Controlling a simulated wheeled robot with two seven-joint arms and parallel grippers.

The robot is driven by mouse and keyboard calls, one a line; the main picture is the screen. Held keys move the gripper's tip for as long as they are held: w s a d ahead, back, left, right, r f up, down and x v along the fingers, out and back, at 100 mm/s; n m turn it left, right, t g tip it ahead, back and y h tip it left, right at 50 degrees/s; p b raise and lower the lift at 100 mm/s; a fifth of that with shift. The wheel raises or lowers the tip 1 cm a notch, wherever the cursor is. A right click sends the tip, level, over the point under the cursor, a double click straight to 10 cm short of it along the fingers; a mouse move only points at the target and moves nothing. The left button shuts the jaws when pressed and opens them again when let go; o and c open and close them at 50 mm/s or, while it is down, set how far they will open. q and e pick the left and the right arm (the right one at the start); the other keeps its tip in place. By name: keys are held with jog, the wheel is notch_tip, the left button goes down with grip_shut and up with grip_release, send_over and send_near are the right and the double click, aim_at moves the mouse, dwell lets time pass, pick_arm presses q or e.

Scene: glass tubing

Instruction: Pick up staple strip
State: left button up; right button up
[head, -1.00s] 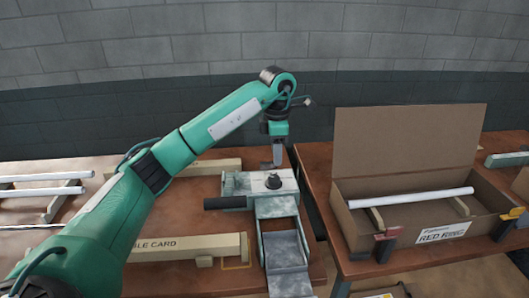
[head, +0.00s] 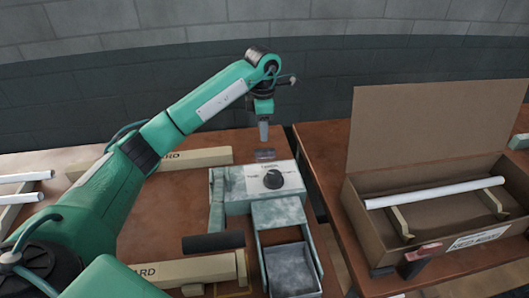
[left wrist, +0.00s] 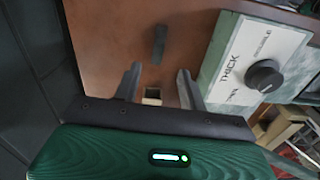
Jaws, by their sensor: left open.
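A small dark grey strip, which looks like the staple strip (head: 265,154), lies on the brown table just behind the stapling machine (head: 290,178). It also shows in the left wrist view (left wrist: 159,43), beyond the fingertips and on bare tabletop. My left gripper (head: 264,140) points down above the table beside the strip, open and empty. In the left wrist view its two fingers (left wrist: 158,72) stand apart. A beige block end (left wrist: 152,97) shows between them, lower down; I cannot tell what it belongs to. My right gripper is not in view.
The machine has a black knob (head: 273,179) and a dark lever handle (head: 213,242). Beige beams (head: 196,158) lie left of it. An open cardboard box (head: 440,223) holding a white tube (head: 434,192) stands on the right table. A gap separates the tables.

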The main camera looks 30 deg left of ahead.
aim_at(263, 150)
pick_arm(q)
notch_tip(263, 150, down, 3)
jog(key=shift+f, duration=0.15)
notch_tip(263, 150, down, 4)
jog(key=shift+w+r+p, duration=0.15)
jog(key=shift+r+p, duration=0.05)
jog(key=shift+p, duration=0.3)
jog(key=shift+f, duration=0.6)
grip_shut()
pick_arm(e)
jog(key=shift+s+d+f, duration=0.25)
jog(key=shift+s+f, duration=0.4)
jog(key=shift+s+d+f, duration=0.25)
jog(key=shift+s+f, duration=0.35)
